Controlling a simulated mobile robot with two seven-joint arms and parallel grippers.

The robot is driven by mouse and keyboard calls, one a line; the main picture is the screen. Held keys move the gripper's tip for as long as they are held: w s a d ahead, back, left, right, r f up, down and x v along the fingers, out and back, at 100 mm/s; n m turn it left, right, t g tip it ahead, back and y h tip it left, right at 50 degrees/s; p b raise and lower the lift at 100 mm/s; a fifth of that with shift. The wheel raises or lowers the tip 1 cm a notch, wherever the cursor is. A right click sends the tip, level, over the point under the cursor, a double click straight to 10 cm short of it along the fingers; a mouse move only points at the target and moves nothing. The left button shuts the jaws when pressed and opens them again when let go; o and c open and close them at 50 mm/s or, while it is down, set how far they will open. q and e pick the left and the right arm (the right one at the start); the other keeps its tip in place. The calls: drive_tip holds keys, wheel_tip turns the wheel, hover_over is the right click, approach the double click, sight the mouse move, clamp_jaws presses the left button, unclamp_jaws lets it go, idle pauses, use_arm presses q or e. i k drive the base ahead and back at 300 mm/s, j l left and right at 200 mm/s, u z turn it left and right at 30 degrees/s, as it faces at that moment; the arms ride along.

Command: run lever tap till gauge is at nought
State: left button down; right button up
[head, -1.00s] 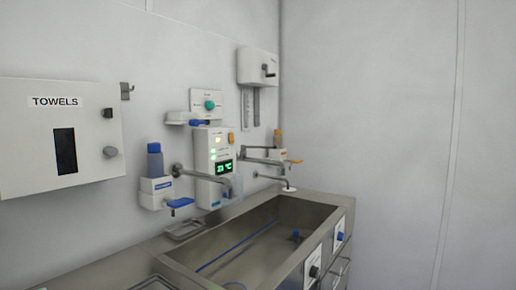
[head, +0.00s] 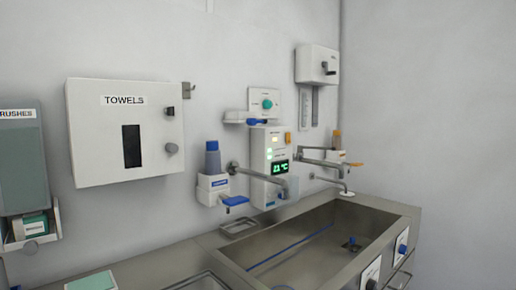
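A wall tap (head: 262,176) with a long metal spout reaches out over the left part of the steel sink (head: 232,262). A second long metal arm (head: 320,160) and a lower thin spout (head: 330,182) come from the wall further right; I cannot tell which part is the lever. Behind the first tap is a white control panel (head: 258,150) with a lit green display (head: 280,168), seeming to read 21 °C. No dial with a needle can be made out, and no running water is visible. Neither of my grippers is in view.
A blue-lever dispenser (head: 213,184) and an orange-lever dispenser (head: 336,157) flank the taps. A TOWELS box (head: 98,150) and a BRUSHES dispenser (head: 20,165) hang at left. Knobs (head: 403,249) are on the sink front. A blue hose (head: 290,246) lies in the basin.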

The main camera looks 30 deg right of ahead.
sight(300, 147)
drive_tip(key=l+u, duration=0.5)
drive_tip(key=k+l+u, duration=0.1)
drive_tip(key=l+u, duration=0.4)
drive_tip(key=l, duration=0.2)
drive_tip(key=k+l+u, duration=0.15)
drive_tip(key=l+u, duration=0.35)
drive_tip(key=k+l+u, duration=0.1)
drive_tip(key=l, duration=0.35)
drive_tip(key=k+l+u, duration=0.1)
drive_tip(key=k+l, duration=0.5)
drive_tip(key=l, duration=0.2)
drive_tip(key=k+l+u, duration=0.15)
drive_tip(key=l, duration=0.3)
drive_tip(key=k, duration=0.1)
